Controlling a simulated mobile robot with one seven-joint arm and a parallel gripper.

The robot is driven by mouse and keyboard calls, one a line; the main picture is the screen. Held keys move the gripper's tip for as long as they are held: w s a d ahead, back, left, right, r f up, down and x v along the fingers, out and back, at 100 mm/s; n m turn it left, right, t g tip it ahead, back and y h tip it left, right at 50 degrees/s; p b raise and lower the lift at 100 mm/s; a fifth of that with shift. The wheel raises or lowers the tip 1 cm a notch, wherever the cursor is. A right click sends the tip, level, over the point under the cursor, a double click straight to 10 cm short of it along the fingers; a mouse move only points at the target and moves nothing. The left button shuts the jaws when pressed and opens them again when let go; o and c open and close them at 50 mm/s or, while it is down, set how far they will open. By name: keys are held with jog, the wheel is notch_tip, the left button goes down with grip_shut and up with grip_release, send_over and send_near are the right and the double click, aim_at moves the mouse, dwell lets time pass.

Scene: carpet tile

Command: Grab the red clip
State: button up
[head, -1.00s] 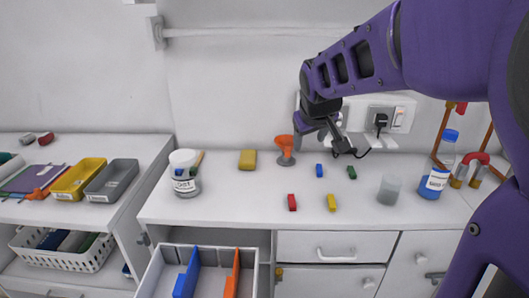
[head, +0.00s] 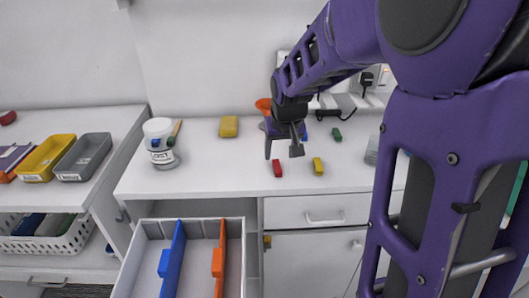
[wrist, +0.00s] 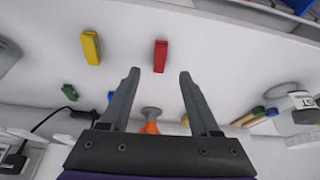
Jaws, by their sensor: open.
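The red clip (head: 277,169) lies on the white counter, left of the yellow clip (head: 318,166). In the wrist view the red clip (wrist: 161,56) stands clear of the fingers, a little beyond their tips and roughly centred between them. The yellow clip (wrist: 91,48) is to its left there. My gripper (head: 283,154) is above the counter, just behind the red clip in the head view. In the wrist view my gripper (wrist: 160,75) is open, with nothing between its fingers.
A green clip (head: 337,134) and a blue clip (head: 305,136) lie farther back. An open drawer (head: 136,262) with dividers is below the counter.

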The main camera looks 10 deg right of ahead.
aim_at(277, 164)
jog(key=b+x, duration=0.1)
jog(key=x, duration=0.2)
jog(key=b+x, duration=0.2)
jog(key=x, duration=0.2)
jog(key=shift+w+r, duration=0.2)
jog(key=shift+w, duration=0.2)
jog(key=shift+r, duration=0.1)
grip_shut()
